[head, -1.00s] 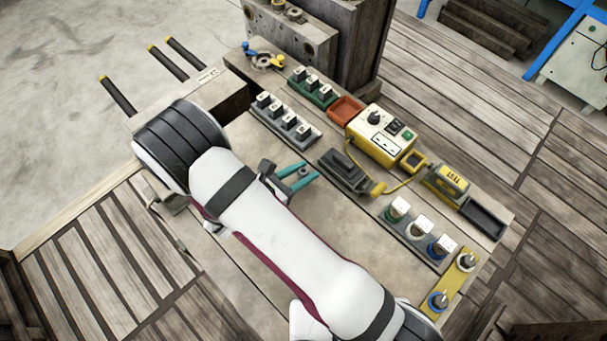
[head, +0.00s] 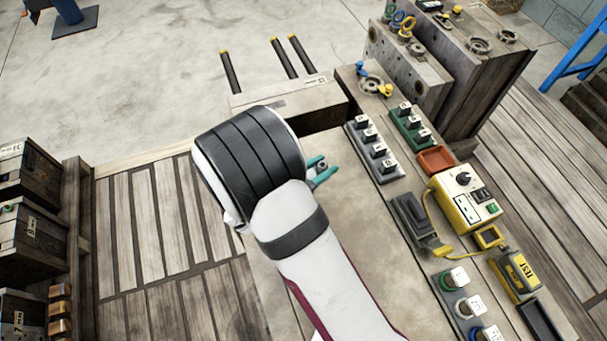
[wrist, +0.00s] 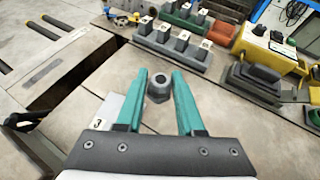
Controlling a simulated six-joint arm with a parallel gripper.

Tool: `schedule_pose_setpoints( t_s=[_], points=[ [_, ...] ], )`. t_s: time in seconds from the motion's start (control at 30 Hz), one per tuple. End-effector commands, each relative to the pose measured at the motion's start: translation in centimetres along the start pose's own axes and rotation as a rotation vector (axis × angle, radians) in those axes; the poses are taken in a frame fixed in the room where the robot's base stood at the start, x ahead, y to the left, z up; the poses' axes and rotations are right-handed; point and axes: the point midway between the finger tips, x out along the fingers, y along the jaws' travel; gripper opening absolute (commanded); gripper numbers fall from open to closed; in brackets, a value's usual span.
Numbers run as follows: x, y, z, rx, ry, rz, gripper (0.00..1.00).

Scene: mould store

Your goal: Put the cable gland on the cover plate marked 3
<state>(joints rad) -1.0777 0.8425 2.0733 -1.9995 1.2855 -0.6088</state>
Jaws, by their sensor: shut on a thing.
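The cable gland (wrist: 158,86) is a small dark grey hex-shaped piece with a round opening on top. In the wrist view it sits between the teal fingertips of my gripper (wrist: 159,80), which is shut on it. In the head view my gripper (head: 318,172) shows only as teal fingertips beyond the white arm, with the gland small between them. A pale plate marked 3 (wrist: 98,122) lies on the bench at the lower left in the wrist view. It is partly hidden by the left finger and gripper body. The gland's height above the bench is unclear.
A grey row of marked blocks (head: 375,151) and a green row (head: 411,130) stand right of my gripper. A black box (head: 411,219) and yellow-and-white control box (head: 466,197) stand farther right. A wooden block (head: 290,105) lies behind.

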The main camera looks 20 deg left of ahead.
Motion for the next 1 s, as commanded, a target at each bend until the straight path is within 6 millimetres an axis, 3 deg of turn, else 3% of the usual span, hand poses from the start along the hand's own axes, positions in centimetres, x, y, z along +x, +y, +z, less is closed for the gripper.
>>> schedule_pose_setpoints(
  t_s=[0.03,0.17,0.4,0.77,0.8,0.93,1.0],
  points=[
    [-0.1,1.3,-1.0,0.000,-0.001,0.002,0.00],
    [-0.4,3.3,-2.7,0.001,-0.001,-0.002,0.00],
    [1.0,3.8,-6.4,0.000,0.000,-0.005,0.00],
    [1.3,3.8,-6.9,0.002,0.000,-0.004,0.00],
    [1.4,3.8,-7.0,0.002,0.000,-0.003,0.39],
    [1.3,3.8,-7.0,0.002,0.000,-0.003,0.62],
    [1.3,3.8,-7.0,0.002,0.000,-0.003,0.66]
  ],
)
